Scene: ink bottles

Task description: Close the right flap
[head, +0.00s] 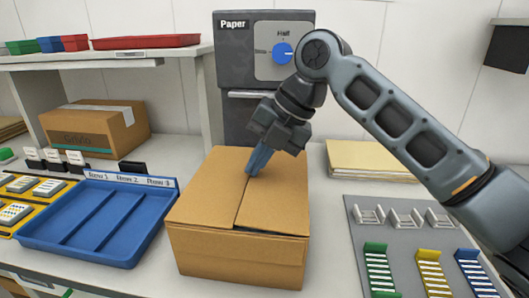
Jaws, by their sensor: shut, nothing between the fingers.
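The cardboard box (238,255) stands on the table in the middle of the head view. Its left flap (205,195) lies nearly flat over the top. Its right flap (275,205) also lies over the top, with a thin dark gap along its front edge. A narrow seam runs between the two flaps. My gripper (254,170) is shut and empty, its blue fingers pointing down at the far part of the seam. The fingertips are at or just above the flaps; I cannot tell whether they touch. The fingers hide part of the seam.
A blue divided tray (72,243) lies left of the box. A grey board (345,215) with colored racks lies to the right. A dark Paper dispenser (232,75) stands behind, and a stack of tan sheets (370,158) lies at the back right.

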